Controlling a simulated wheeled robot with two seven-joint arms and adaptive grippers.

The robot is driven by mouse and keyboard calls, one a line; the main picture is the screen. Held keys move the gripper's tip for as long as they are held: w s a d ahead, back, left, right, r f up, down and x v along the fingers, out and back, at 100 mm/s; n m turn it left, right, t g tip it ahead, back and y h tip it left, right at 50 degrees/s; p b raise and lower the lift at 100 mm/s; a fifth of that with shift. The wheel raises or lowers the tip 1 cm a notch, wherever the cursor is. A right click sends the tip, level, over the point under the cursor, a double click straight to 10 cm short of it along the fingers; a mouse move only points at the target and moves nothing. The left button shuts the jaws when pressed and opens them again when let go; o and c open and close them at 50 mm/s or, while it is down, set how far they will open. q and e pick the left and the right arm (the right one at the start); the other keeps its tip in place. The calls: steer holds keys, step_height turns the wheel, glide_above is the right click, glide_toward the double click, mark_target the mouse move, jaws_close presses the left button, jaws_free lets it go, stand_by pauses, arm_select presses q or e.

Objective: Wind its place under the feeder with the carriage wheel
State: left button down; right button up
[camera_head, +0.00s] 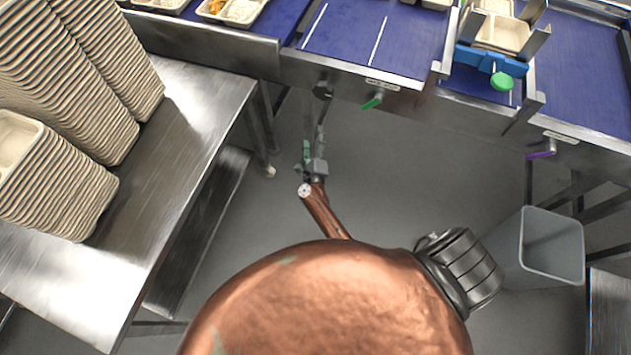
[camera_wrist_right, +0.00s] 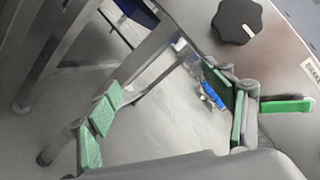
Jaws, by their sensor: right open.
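The black lobed knob (camera_head: 323,90), likely the carriage wheel, is on the front face of the steel conveyor frame. It also shows in the right wrist view (camera_wrist_right: 238,20), at upper right. My right gripper (camera_head: 312,150) is just below it in the head view. In the right wrist view my right gripper (camera_wrist_right: 165,115) has its green-padded fingers wide apart with nothing between them; the knob is beyond them. A carriage with a blue clamp (camera_head: 490,60) and green knob holds a tray (camera_head: 503,32) over the belt. I cannot identify the feeder. My left gripper is out of view.
A green brake lever (camera_head: 373,102) sits right of the black knob, and a purple lever (camera_head: 541,154) farther right. Stacked trays (camera_head: 75,75) stand on a steel table (camera_head: 190,120) at left. A grey bin (camera_head: 553,245) is at right. Floor shows below the conveyor.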

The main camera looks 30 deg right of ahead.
steer(key=s+a+f+n+g+y, duration=0.1)
steer(key=s+a+f+n+y, duration=0.1)
steer(key=f+n, duration=0.4)
steer(key=s+a+f+n+y+b, duration=0.1)
steer(key=s+a+f+n+y, duration=0.1)
steer(key=s+f+n+y, duration=0.2)
steer(key=shift+s+f+n+g, duration=0.4)
steer(key=shift+s+f+n, duration=0.95)
steer(key=shift+f, duration=2.3)
steer(key=shift+s+m, duration=0.4)
steer(key=shift+m, duration=0.05)
